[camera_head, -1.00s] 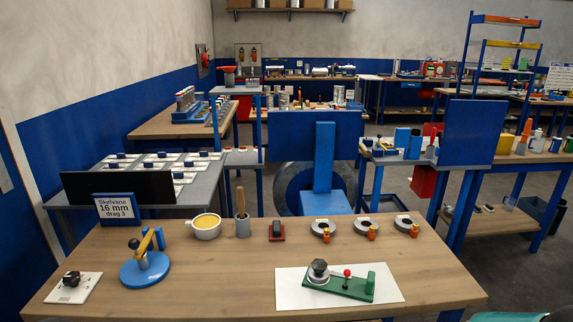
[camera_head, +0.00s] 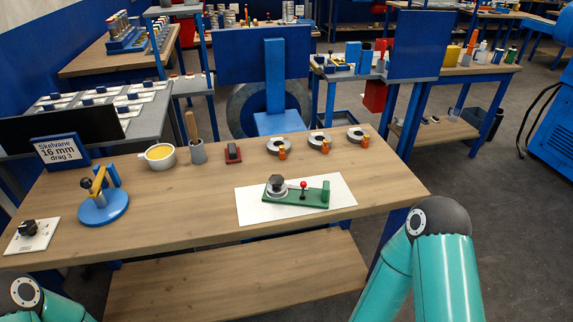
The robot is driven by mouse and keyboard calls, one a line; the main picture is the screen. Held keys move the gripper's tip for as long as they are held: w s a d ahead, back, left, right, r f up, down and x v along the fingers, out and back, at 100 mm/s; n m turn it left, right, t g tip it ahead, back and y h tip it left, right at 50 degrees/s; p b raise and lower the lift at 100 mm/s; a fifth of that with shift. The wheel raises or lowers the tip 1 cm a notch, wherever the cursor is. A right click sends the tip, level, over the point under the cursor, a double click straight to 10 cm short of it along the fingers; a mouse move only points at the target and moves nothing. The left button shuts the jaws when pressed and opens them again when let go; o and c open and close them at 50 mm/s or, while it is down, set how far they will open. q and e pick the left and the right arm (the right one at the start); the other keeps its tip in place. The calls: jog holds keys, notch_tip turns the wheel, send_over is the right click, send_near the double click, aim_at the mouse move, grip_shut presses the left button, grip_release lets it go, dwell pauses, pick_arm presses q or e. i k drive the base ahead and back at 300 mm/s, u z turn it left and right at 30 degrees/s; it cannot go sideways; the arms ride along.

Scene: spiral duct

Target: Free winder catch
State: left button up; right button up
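A green winder base (camera_head: 305,198) lies on a white sheet (camera_head: 252,212) on the wooden bench. It carries a dark round knob (camera_head: 277,184) at its left, a small lever with a red ball (camera_head: 304,184) in the middle, and a raised green block (camera_head: 326,189) at its right end. Which part is the catch, I cannot tell for sure. Only links of my teal arms show, at the lower left and lower right, short of the bench. Neither gripper is in the frame.
On the bench stand a blue round-based fixture (camera_head: 103,206) with a yellow arm, a dial plate (camera_head: 32,235), a yellow-filled cup (camera_head: 160,155), a pot with a wooden handle (camera_head: 197,152), a red-based block (camera_head: 233,153) and three grey rings (camera_head: 320,138). The bench front is clear.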

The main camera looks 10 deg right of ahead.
aim_at(303, 184)
jog(key=z, duration=0.75)
jog(key=i, duration=0.15)
jog(key=u, duration=2.4)
jog(key=k, duration=0.35)
jog(key=z, duration=0.85)
jog(key=k, duration=0.85)
jog(key=z, duration=1.1)
jog(key=i, duration=1.3)
jog(key=u, duration=0.85)
